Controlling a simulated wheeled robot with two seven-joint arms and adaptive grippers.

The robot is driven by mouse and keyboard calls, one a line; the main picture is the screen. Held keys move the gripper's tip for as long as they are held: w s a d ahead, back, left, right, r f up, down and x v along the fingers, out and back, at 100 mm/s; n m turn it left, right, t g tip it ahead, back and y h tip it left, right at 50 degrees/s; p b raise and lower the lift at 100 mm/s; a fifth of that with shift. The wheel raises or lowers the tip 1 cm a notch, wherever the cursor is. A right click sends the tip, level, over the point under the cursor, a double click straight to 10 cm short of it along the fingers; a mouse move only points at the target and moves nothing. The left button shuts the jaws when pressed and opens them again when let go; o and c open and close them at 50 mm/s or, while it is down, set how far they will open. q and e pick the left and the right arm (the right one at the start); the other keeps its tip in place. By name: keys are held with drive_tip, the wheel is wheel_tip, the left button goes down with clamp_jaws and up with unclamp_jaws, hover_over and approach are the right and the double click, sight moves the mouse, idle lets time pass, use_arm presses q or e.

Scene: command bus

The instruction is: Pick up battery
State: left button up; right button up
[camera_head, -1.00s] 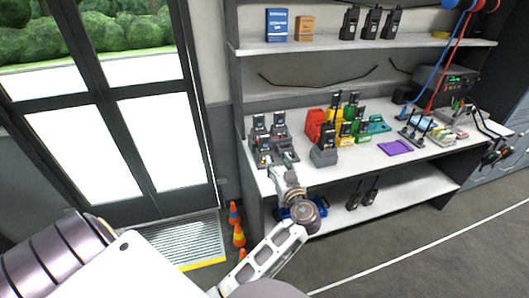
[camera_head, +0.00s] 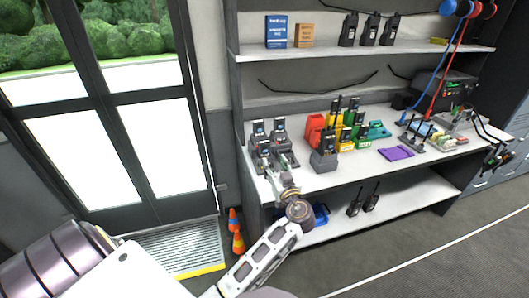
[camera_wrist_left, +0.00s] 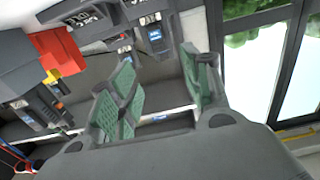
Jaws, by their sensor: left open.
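Several small dark batteries or battery-like units with blue labels stand in grey chargers (camera_head: 281,138) at the left end of the bench. I cannot tell which one is the task's battery. One blue-labelled unit (camera_wrist_left: 153,35) shows in the left wrist view, beyond the gap between my fingers; another (camera_wrist_left: 125,52) is near the left fingertip. My left gripper (camera_head: 277,162) is at the front of these chargers. In the left wrist view my left gripper (camera_wrist_left: 156,55) is open with green-padded fingers and nothing clearly held. My right gripper is not in view.
Right of the chargers stand a grey charger with a radio (camera_head: 324,155), a red case (camera_head: 315,128) and yellow and green units. A purple mat (camera_head: 396,153) lies farther right. Radios stand on the upper shelf (camera_head: 365,50). Orange cones (camera_head: 238,240) stand on the floor.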

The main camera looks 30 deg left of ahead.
sight(266, 146)
use_arm(q)
drive_tip(key=x, duration=0.5)
drive_tip(key=shift+w+a, duration=0.15)
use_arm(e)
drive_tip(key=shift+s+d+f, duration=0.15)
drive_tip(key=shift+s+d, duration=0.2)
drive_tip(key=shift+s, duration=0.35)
use_arm(q)
drive_tip(key=shift+p, duration=0.3)
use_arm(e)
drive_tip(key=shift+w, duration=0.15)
use_arm(q)
drive_tip(key=shift+w+a, duration=0.45)
drive_tip(key=shift+a, duration=0.05)
drive_tip(key=p+x, duration=0.1)
drive_tip(key=x, duration=0.2)
drive_tip(key=shift+w+a, duration=0.1)
drive_tip(key=shift+w, duration=0.1)
drive_tip(key=shift+w+a, duration=0.1)
drive_tip(key=shift+a, duration=0.1)
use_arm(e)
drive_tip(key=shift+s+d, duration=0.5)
use_arm(q)
drive_tip(key=shift+c, duration=0.5)
